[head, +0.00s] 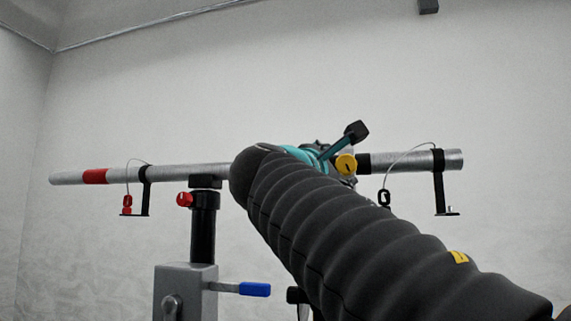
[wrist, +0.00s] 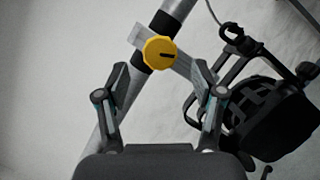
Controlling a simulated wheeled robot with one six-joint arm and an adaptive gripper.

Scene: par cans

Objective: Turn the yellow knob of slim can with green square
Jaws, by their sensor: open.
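The yellow knob (wrist: 159,52) shows in the wrist view as a faceted disc with a dark slot, in front of a black band on the silver bar. My gripper (wrist: 163,80) is open and empty. Its two fingers point toward the knob, one on each side, and the knob sits just beyond the gap between the tips. In the head view the yellow knob (head: 346,164) is partly covered by my gripper. A black can with a ribbed body (wrist: 272,115) hangs right of my gripper in the wrist view. No green square is visible in either view.
A silver horizontal bar (head: 200,171) with a red band crosses the scene on a black post (head: 204,228). A red knob (head: 184,199) and a blue-tipped handle (head: 254,290) are on the stand. Black brackets with thin cables (head: 439,185) hang from the bar. The wall behind is bare.

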